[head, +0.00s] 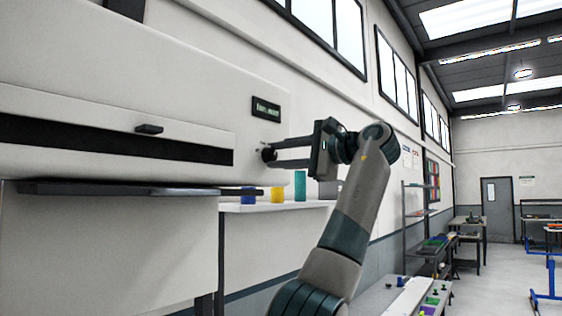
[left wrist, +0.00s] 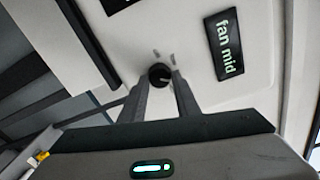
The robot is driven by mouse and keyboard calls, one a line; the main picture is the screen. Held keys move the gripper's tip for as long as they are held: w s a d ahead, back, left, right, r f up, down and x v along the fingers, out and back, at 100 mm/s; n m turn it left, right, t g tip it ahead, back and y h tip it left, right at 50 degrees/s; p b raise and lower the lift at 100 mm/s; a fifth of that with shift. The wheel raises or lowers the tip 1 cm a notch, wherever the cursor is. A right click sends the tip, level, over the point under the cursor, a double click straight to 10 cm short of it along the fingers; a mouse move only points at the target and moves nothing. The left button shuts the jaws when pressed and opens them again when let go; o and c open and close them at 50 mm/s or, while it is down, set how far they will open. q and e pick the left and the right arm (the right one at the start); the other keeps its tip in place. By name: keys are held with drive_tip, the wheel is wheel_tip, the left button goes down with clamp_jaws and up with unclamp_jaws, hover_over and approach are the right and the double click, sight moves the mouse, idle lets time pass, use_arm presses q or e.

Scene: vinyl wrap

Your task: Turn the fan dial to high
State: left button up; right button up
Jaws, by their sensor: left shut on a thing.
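The fan dial (head: 268,154) is a small dark round knob on the right end of the white machine's front. A dark display (left wrist: 223,44) next to the dial reads "fan mid". My right gripper is not in view.
The white machine (head: 120,70) has a dark slot and a small black handle (head: 149,129). Blue, yellow and teal cylinders (head: 300,185) stand on a ledge below the dial. Shelves and benches (head: 430,240) stand to the right, with open floor beyond.

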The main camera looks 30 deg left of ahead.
use_arm(q)
drive_tip(key=m+b, duration=0.2)
drive_tip(key=m, duration=0.3)
drive_tip(key=shift+f+m+b, duration=0.1)
drive_tip(key=shift+m+b, duration=0.95)
drive_tip(key=shift+m, duration=0.95)
drive_tip(key=o, duration=1)
drive_tip(key=shift+d, duration=0.1)
